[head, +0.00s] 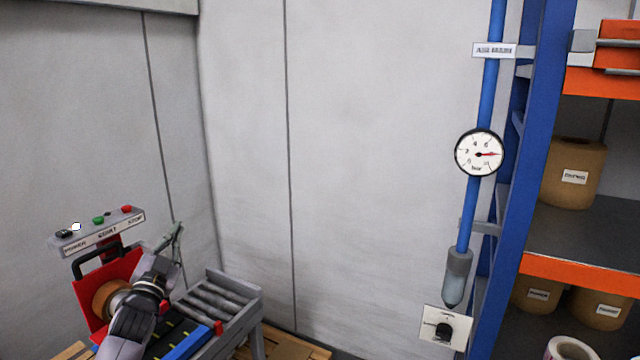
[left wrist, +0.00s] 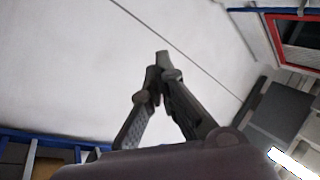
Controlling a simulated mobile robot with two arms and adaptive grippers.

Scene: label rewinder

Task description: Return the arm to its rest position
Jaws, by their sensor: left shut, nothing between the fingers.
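My left arm rises from the bottom left of the head view, in front of the label rewinder. Its left gripper (head: 177,230) points up, away from the arm, with its slim dark fingers held together and nothing between them. In the left wrist view the fingers of the left gripper (left wrist: 162,60) meet at the tips against a plain pale wall. The label rewinder has a red body (head: 84,292), a brown roll (head: 106,300) and a grey control panel (head: 100,236) with POWER, START and STOP labels. My arm hides part of the rewinder. My right gripper is not in view.
A roller conveyor (head: 222,300) stands right of the arm, close to it. A blue pipe (head: 483,100) with a pressure gauge (head: 479,153) and a blue-and-orange shelf rack (head: 535,150) stand at the right. The wall between is bare, with free room before it.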

